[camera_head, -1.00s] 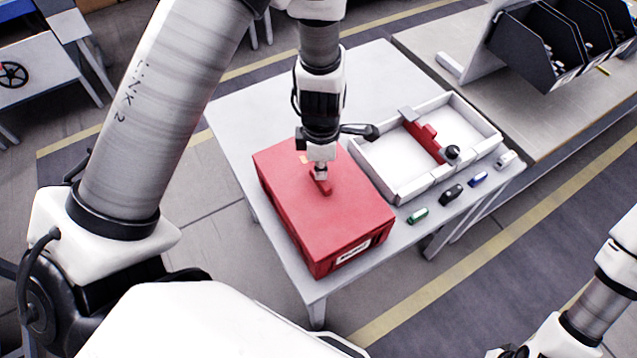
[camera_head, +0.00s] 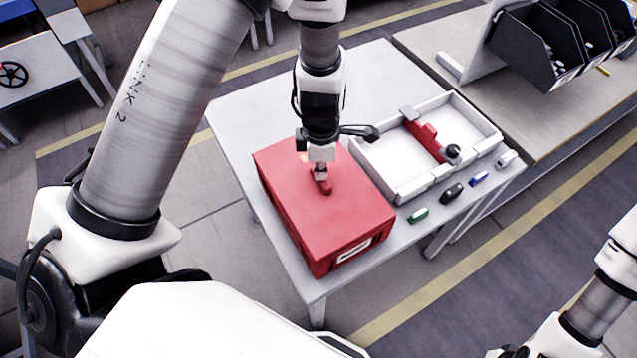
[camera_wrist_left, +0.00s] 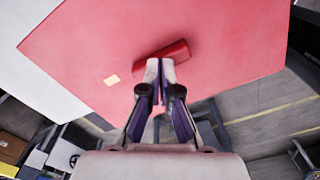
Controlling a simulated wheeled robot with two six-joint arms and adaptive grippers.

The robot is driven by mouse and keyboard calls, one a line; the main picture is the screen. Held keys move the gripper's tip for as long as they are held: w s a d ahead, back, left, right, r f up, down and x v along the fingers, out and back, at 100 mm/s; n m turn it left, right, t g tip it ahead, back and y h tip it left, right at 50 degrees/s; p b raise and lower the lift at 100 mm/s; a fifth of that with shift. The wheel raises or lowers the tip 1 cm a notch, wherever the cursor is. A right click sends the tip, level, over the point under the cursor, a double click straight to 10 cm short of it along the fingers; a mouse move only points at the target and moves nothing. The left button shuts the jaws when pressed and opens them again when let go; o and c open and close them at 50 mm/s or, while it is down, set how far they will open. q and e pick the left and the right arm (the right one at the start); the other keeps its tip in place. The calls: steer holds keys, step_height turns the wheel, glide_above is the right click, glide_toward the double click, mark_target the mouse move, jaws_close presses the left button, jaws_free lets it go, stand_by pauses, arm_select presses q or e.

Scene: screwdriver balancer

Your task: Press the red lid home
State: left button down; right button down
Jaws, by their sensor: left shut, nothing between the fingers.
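The red lid (camera_head: 350,215) lies flat on top of the red box (camera_head: 352,252) on the pale table. It fills much of the left wrist view (camera_wrist_left: 215,35). A raised red handle (camera_head: 325,188) stands at the lid's middle and also shows in the left wrist view (camera_wrist_left: 179,50). My left gripper (camera_head: 320,176) points down at the handle, its fingers shut and empty. In the left wrist view the fingertips (camera_wrist_left: 160,66) overlap the handle's near edge; I cannot tell whether they touch it. Any seam between lid and box is too small to judge.
A white divided tray (camera_head: 402,192) with a red piece (camera_head: 425,138) and a black knob stands right of the box. Small green (camera_head: 418,215), black and blue items lie along the table edge. A bench with dark bins is behind right. My right arm shows at lower right.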

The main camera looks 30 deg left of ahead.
arm_select(q)
steer(key=shift+s+f, duration=0.3)
steer(key=shift+f, duration=0.15)
stand_by(0.3)
steer(key=r+p, duration=0.2)
steer(key=shift+w+r+p, duration=0.3)
steer(key=shift+p, duration=0.05)
step_height(320, 180, up, 3)
steer(key=p, duration=0.2)
steer(key=shift+s+f+p, duration=0.1)
steer(key=shift+f+p, duration=0.05)
steer(key=shift+p, duration=0.25)
steer(key=shift+f, duration=0.1)
